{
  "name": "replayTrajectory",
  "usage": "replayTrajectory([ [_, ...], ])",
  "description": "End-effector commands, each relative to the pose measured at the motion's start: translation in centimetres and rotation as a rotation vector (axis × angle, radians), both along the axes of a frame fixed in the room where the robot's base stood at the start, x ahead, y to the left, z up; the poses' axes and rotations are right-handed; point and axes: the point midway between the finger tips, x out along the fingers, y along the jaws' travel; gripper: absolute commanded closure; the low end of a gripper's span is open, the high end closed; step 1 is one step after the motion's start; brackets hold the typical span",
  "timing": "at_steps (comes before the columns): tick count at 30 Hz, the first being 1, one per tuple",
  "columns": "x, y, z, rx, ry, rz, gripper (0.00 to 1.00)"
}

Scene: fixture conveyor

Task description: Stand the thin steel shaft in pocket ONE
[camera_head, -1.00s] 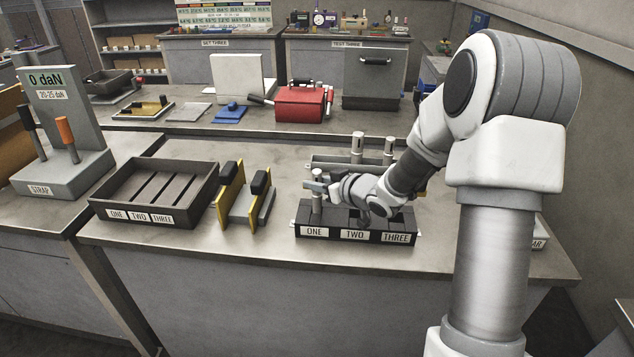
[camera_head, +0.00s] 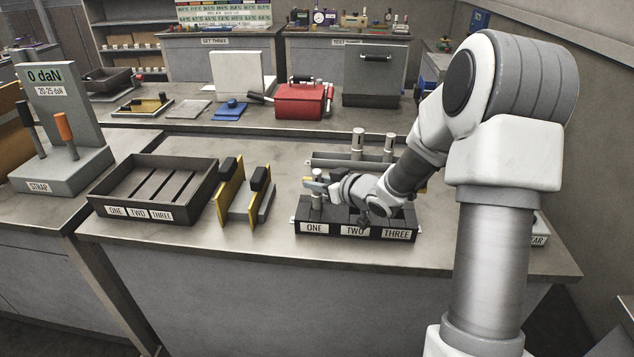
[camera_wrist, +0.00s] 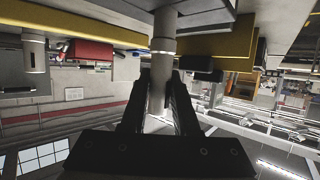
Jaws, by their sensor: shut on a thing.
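The thin steel shaft (camera_head: 316,203) is upright over the ONE end of the dark block (camera_head: 314,238), which is labelled ONE, TWO and THREE. Its lower part meets the block's top at pocket ONE; I cannot tell how deep it sits. My gripper (camera_head: 316,187) reaches in from the right and is shut on the shaft near its upper part. In the wrist view the shaft (camera_wrist: 163,35) runs between the two dark fingers of my gripper (camera_wrist: 160,92). My wrist and forearm hide part of pockets TWO and THREE.
Behind the block is a grey rack (camera_head: 335,160) with two upright steel cylinders (camera_head: 358,143). A dark tray (camera_head: 205,190) with slots ONE, TWO, THREE stands left. A yellow-sided fixture (camera_head: 229,190) stands between tray and block. The table front (camera_head: 255,245) is clear.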

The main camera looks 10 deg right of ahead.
Motion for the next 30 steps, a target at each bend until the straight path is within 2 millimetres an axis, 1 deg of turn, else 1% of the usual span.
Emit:
replayTrajectory([
  [30,0.0,0.0,-1.2,0.001,-0.002,0.000,1.00],
])
